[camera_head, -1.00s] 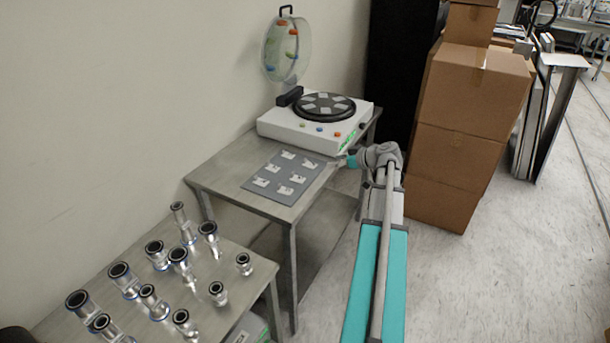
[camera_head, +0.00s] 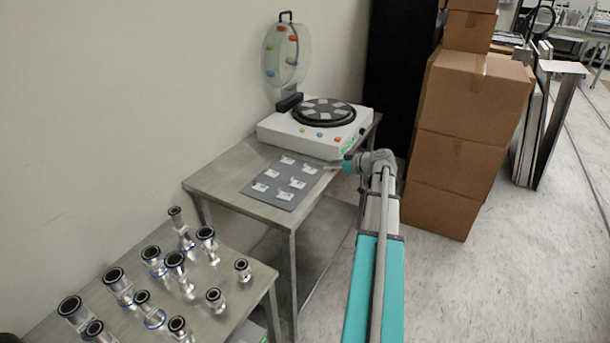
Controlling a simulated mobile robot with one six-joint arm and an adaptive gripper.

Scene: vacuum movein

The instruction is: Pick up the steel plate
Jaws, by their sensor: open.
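Several small light steel plates lie on a flat grey mat (camera_head: 262,201) on the metal table; one steel plate (camera_head: 309,169) lies near the mat's far right corner. More plates lie on the round black disc (camera_head: 323,111) of the white machine. Which plate is meant cannot be told. My gripper (camera_head: 330,168) is at the table's right edge, just right of the mat and in front of the machine. It is small in view, open, and I see nothing in it.
The white machine (camera_head: 290,132) stands at the table's back with its round clear lid (camera_head: 284,54) raised. Several metal pipe fittings (camera_head: 176,262) stand on the nearer table (camera_head: 225,297). Stacked cardboard boxes (camera_head: 452,160) stand right of my arm. Floor at right is free.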

